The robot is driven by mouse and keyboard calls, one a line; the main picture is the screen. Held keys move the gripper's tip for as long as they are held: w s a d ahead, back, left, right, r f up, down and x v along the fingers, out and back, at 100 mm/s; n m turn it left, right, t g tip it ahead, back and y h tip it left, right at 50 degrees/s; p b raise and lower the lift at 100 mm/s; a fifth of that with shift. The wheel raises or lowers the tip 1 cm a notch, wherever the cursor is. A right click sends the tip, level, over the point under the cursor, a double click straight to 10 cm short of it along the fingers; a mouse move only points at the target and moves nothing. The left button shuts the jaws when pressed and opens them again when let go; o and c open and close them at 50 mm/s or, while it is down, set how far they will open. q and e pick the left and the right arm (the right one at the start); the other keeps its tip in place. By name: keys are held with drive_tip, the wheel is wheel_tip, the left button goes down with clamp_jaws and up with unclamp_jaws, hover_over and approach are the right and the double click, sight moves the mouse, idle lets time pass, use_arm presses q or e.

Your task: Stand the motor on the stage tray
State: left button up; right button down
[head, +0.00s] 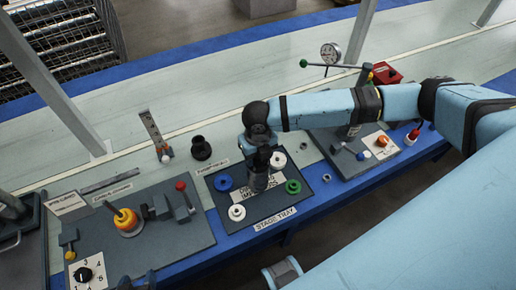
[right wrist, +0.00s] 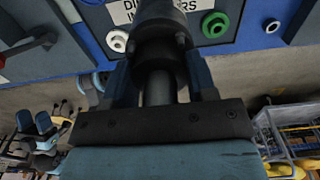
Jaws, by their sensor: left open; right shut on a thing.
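The dark cylindrical motor (head: 259,182) is upright over the middle of the dark stage tray (head: 258,222). My right gripper (head: 260,158) is shut on it from above. The right wrist view shows the motor (right wrist: 160,52) between the two fingers. I cannot tell whether its lower end touches the tray, because the arm and motor hide the contact. What seems to be my left gripper (head: 135,284) is only partly in view at the bottom edge, open, well left of the tray.
Around the motor on the tray are a blue ring (head: 224,183), a green ring (head: 293,187) and white rings (head: 237,212). A fixture plate with a yellow-orange part (head: 127,221) is at left. A black cup (head: 201,148) stands behind the tray. A red box (head: 385,74) is at back right.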

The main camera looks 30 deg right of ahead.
drive_tip(key=shift+w+f, duration=0.1)
drive_tip(key=shift+f, duration=0.15)
drive_tip(key=c, duration=0.9)
unclamp_jaws()
drive_tip(key=shift+f, duration=0.3)
drive_tip(key=o, duration=0.5)
drive_tip(key=shift+r, duration=0.1)
drive_tip(key=shift+c, duration=0.2)
